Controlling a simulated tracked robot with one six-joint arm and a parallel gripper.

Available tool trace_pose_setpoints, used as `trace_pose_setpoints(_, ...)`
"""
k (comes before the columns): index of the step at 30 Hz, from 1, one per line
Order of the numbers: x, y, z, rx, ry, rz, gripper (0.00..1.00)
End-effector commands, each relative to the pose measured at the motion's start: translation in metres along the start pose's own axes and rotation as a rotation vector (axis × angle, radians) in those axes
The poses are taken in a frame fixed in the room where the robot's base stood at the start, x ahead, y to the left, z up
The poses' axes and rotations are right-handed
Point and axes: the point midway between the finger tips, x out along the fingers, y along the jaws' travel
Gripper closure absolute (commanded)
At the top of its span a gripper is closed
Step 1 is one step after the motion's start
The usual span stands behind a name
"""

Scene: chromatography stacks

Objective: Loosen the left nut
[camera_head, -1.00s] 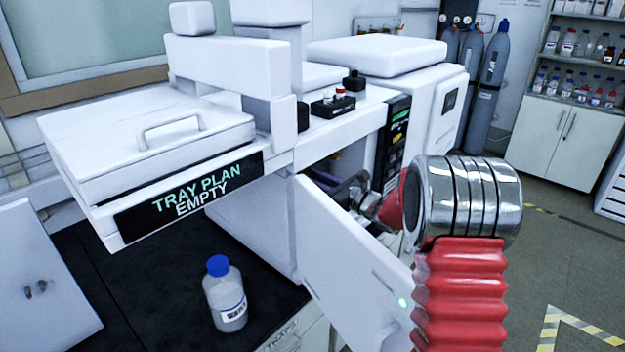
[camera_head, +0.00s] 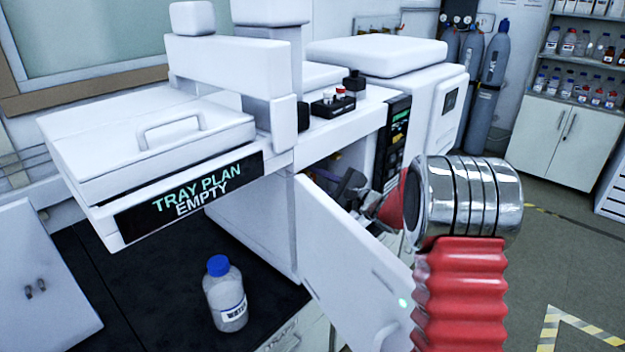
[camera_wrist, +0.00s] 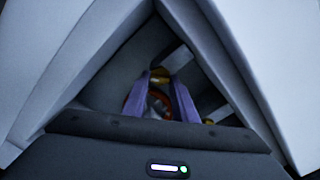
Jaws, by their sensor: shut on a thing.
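In the wrist view, my gripper (camera_wrist: 161,82) has two purple fingers closed around a small brass-coloured piece (camera_wrist: 160,72), which looks like the left nut. An orange-red ring shows behind and between the fingers. The view is dark, so the nut's shape and threads cannot be made out. In the head view, my gripper is inside the open compartment of the white instrument, behind its door (camera_head: 352,262). Its fingertips and the nut are hidden or too small to tell there.
The white door stands open close beside my arm, and compartment walls surround my gripper closely. A second small brass spot (camera_wrist: 208,121) lies right of the fingers. A blue-capped bottle (camera_head: 226,295) stands on the black bench (camera_head: 125,290). A black vial rack (camera_head: 333,104) sits on top.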

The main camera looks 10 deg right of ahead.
Motion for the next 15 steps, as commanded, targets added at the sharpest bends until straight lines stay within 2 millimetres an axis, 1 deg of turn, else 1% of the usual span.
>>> trace_pose_setpoints(15,-0.0001,0.002,-0.0004,-0.489,-0.001,0.004,0.97)
